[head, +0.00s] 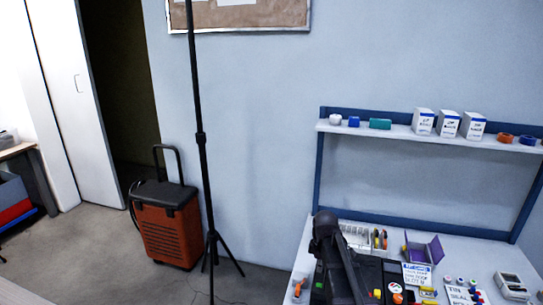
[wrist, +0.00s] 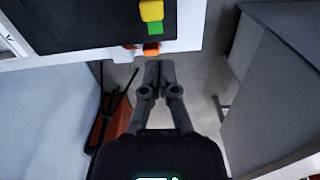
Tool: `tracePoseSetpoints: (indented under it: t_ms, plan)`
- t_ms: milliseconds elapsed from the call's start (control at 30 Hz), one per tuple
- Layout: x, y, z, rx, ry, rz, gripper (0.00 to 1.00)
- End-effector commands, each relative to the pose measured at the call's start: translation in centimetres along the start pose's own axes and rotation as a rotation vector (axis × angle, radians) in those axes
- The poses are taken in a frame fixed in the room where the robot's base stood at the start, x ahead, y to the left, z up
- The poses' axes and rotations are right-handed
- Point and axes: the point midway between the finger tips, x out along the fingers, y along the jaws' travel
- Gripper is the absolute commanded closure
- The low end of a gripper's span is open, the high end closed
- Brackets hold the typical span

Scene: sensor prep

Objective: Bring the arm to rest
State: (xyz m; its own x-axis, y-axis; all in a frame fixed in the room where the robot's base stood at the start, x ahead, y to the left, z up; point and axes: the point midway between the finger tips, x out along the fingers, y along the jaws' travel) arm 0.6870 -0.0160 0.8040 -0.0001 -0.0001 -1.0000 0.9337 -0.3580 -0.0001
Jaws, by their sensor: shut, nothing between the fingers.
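My gripper (wrist: 159,68) shows in the wrist view with its two dark fingers together and nothing between them. It is past the edge of the white workbench (wrist: 185,40), with grey floor behind the fingers. In the head view my dark arm (head: 338,262) rises at the front left part of the bench. I cannot make out the fingertips there.
The bench holds a purple open box (head: 424,250), a slot card (head: 417,276), a white device (head: 511,285) and several small coloured parts. A shelf (head: 395,131) stands behind. A black tripod (head: 203,165) and an orange case (head: 168,235) stand on the floor left.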

Motion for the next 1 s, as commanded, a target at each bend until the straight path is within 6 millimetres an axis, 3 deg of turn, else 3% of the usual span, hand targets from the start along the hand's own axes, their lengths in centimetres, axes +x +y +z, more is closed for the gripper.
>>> tracePoseSetpoints:
  t_ms: [267, 700, 1000]
  plan:
    - [-3.2, -3.8, 0.9, 0.263, 0.000, 0.000, 1.00]
    - [-8.8, -11.2, 2.9, 0.872, 0.000, 0.000, 1.00]
    - [-10.9, -14.3, 3.8, 1.161, -0.001, 0.000, 1.00]
